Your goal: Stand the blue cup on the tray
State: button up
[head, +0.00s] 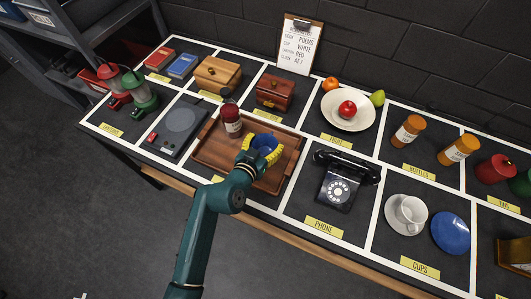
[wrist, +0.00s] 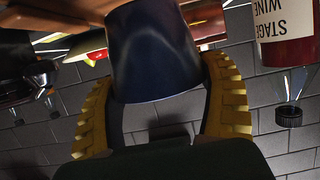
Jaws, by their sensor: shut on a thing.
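The blue cup (head: 265,142) is between the yellow fingers of my gripper (head: 262,151), over the wooden tray (head: 211,152). In the wrist view, which is upside down, the fingers (wrist: 164,118) close on both sides of the dark blue cup (wrist: 150,55). The cup looks about upright. Its base end is close to brown wood at the top of the wrist view; I cannot tell whether it touches the tray. My gripper hides part of the cup in the head view.
A red stage wine bottle (head: 231,122) stands on the tray, left of the cup; it also shows in the wrist view (wrist: 285,38). A black phone (head: 342,180) is right of the tray, a grey turntable (head: 180,124) left. The tray's right part is bare.

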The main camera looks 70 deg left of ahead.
aim_at(269, 145)
notch_tip(269, 145, down, 4)
jog(key=shift+f+b, duration=0.15)
jog(key=shift+b, duration=0.6)
jog(key=shift+f, duration=0.1)
jog(key=shift+f, duration=0.15)
jog(key=o, duration=1.1)
jog(key=shift+o, duration=0.2)
jog(key=shift+r, duration=0.4)
jog(key=p+v, duration=0.1)
jog(key=v, duration=1.1)
jog(key=shift+f, duration=0.15)
jog(key=shift+w, duration=0.1)
